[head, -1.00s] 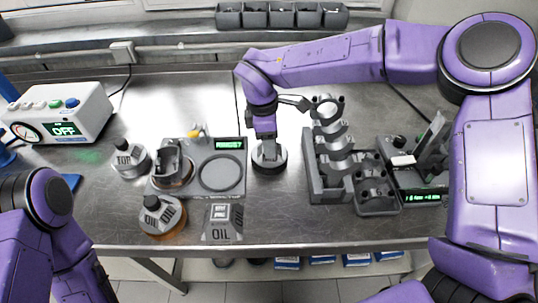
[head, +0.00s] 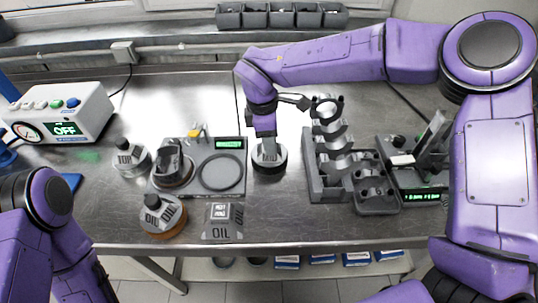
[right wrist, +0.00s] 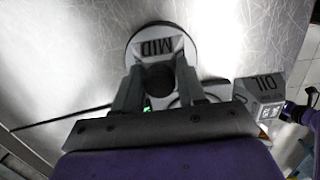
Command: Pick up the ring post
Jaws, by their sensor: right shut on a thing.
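I cannot tell whether the base touches the bench. My left gripper is not in view.
Similar posts marked TOP (head: 128,158) and OIL (head: 160,214) stand left. A plate (head: 215,180) with a screen lies between. An OIL block (head: 222,222) is in front. A grey rack (head: 322,170) stands close on the right.

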